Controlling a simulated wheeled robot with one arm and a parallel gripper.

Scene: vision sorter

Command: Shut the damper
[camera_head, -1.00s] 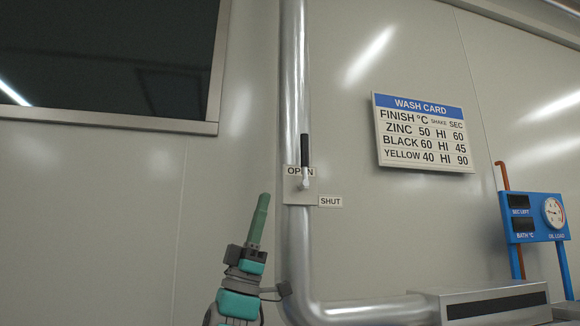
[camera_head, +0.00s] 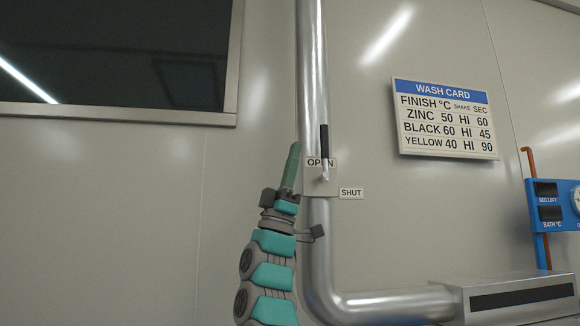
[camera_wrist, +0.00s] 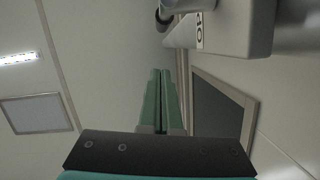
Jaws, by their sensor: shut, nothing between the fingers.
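The damper handle (camera_head: 324,141) is a black grip on a pale lever. It stands upright in front of the OPEN label (camera_head: 314,162) on the silver duct (camera_head: 313,80). The SHUT label (camera_head: 351,193) is lower, to the right of the lever's pivot. My gripper (camera_head: 294,148), with green fingers, points up just left of the handle in the head view and appears apart from it. In the wrist view my gripper (camera_wrist: 160,75) has its two green fingers together and empty. The damper's plate (camera_wrist: 235,30) and part of the OPEN label show there at the top right.
The duct bends right at the bottom into a metal hood (camera_head: 510,297). A wash card (camera_head: 445,118) hangs on the wall at right, above a blue gauge panel (camera_head: 550,212). A dark window (camera_head: 110,60) is at upper left. The wall left of my arm is bare.

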